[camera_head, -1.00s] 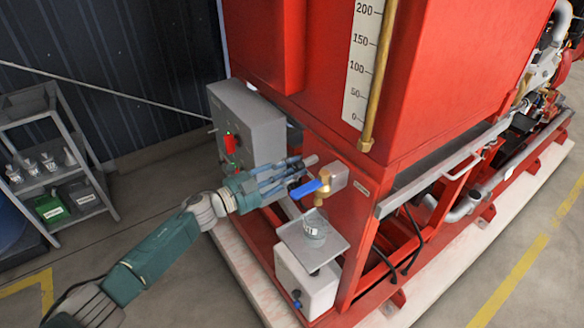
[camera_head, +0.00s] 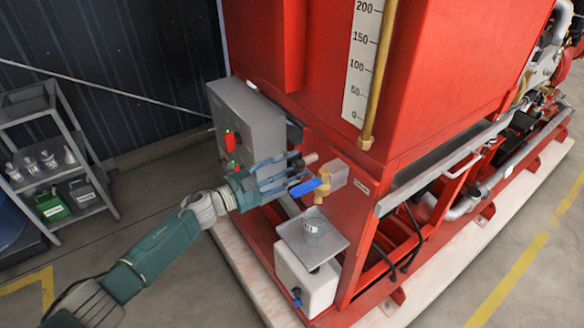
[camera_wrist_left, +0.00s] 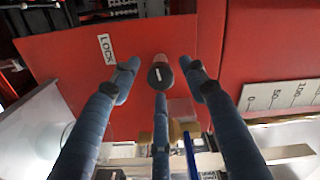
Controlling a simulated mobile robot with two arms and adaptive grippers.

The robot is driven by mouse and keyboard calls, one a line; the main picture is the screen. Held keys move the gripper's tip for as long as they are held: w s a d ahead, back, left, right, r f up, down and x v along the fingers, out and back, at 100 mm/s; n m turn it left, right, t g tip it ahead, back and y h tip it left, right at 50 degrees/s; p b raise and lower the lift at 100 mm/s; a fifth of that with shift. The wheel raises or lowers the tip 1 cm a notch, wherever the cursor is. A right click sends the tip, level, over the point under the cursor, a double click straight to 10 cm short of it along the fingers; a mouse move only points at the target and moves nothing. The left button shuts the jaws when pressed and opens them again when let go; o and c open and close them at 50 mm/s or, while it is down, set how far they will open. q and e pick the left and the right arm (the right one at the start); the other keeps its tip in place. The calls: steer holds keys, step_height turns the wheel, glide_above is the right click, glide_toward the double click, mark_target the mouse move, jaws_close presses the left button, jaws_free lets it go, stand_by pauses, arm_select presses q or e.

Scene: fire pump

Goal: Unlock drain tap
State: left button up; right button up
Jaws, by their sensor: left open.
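The drain tap has a brass body (camera_head: 317,195) and a blue lever (camera_head: 305,187), and sits low on the red tank frame. The lever edge also shows in the left wrist view (camera_wrist_left: 190,155). A short pinkish round knob (camera_head: 310,158) sticks out of the red panel just above the tap. In the left wrist view, the knob (camera_wrist_left: 160,74) has a dark end face and is near a LOCK label (camera_wrist_left: 106,48). My left gripper (camera_head: 299,168) is open, with three blue fingers spread around the knob's end; contact cannot be told. My right gripper is out of view.
A grey control box (camera_head: 248,125) stands close behind my left gripper. A jar (camera_head: 314,226) sits on a small metal tray (camera_head: 325,250) below the tap, above a white container (camera_head: 305,284). A grey shelf (camera_head: 62,145) is at the left, with bare floor between.

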arm_select(q)
steer(key=v, duration=1.2)
